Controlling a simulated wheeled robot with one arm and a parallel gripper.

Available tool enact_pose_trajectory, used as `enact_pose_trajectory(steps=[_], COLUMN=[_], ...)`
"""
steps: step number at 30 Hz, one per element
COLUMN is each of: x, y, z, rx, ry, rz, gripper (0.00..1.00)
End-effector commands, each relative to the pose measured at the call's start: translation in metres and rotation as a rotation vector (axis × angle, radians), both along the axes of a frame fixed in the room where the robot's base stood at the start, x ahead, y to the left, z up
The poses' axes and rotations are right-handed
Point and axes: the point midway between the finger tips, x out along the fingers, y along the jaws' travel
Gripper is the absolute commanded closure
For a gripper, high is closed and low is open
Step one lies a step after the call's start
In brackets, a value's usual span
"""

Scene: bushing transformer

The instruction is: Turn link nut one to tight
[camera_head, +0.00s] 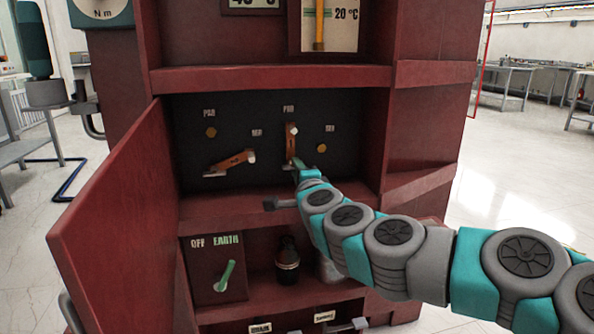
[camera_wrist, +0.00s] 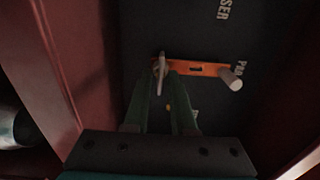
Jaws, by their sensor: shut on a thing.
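An orange link (camera_head: 290,148) stands nearly upright on the dark panel inside the red cabinet, with a pale cylindrical knob (camera_head: 293,130) near its top. In the wrist view the same link (camera_wrist: 205,69) lies crosswise, with the knob (camera_wrist: 231,79) at its right end. A grey wing-shaped nut (camera_wrist: 162,64) sits at the link's other end. My gripper (camera_wrist: 163,76) has its green fingers shut on this nut; in the head view my gripper (camera_head: 297,168) reaches the link's lower end and hides the nut. A second orange link (camera_head: 231,163) lies slanted to the left.
The red cabinet door (camera_head: 125,220) hangs open at left. A shelf ledge (camera_head: 270,78) lies above the panel. Below are a green EARTH lever (camera_head: 225,276) and a dark bottle-like object (camera_head: 287,262). Brass studs (camera_head: 211,132) sit on the panel.

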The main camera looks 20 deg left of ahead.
Motion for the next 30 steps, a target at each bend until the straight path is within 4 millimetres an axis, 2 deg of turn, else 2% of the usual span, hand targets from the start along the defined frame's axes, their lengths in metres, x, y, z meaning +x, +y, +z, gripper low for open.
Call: enact_pose_trajectory(steps=[13, 14, 16, 25, 30], x=[-0.0004, -0.0004, -0.0004, -0.0008, -0.0099], y=[0.0008, 0.0008, 0.0007, -0.0002, -0.0061], z=[-0.0015, -0.0015, -0.0014, -0.0005, -0.0008], rx=[0.005, 0.005, 0.006, 0.005, 0.005], ry=[0.007, 0.007, 0.006, 0.005, 0.005], rz=[0.002, 0.002, 0.002, 0.001, 0.002], gripper=[1.00, 0.73, 0.65, 0.62, 0.62])
